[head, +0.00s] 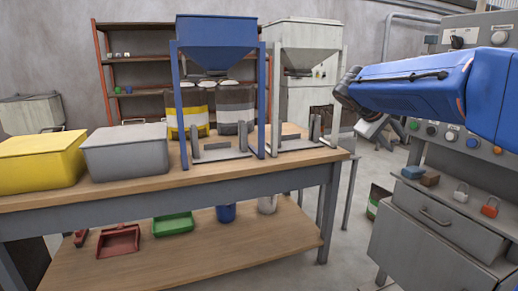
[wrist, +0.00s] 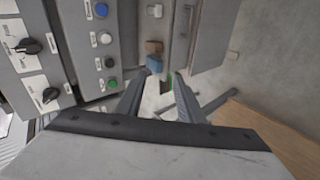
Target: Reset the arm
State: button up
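My blue arm (head: 415,85) reaches in from the right in the head view, in front of the control panel, with its dark wrist joint at its left end. My gripper (wrist: 159,80) shows in the wrist view with its two dark fingers apart and nothing between them. Behind the fingers are the panel, a drawer cabinet and the floor. In the head view I cannot make out the fingers clearly.
The control panel (head: 460,140) stands close below my arm, above a grey drawer cabinet (head: 435,235) with padlocks and small blocks on top. A workbench (head: 190,182) at left carries a yellow bin (head: 42,162), a grey bin (head: 125,150) and a blue hopper (head: 215,42). Floor shows between bench and cabinet.

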jog(key=s+a+f+m+y, duration=0.1)
jog(key=s+a+f+y, duration=0.2)
jog(key=s+f, duration=0.5)
jog(key=s+a+f+m+y, duration=0.1)
jog(key=s+a+f+y, duration=0.2)
jog(key=s, duration=1.2)
jog(key=s+a+f+m+y, duration=0.1)
jog(key=s+a+f+y, duration=0.2)
jog(key=s+f, duration=0.9)
jog(key=a+f, duration=0.1)
jog(key=a, duration=0.2)
jog(key=shift+s, duration=0.15)
jog(key=shift+a, duration=0.1)
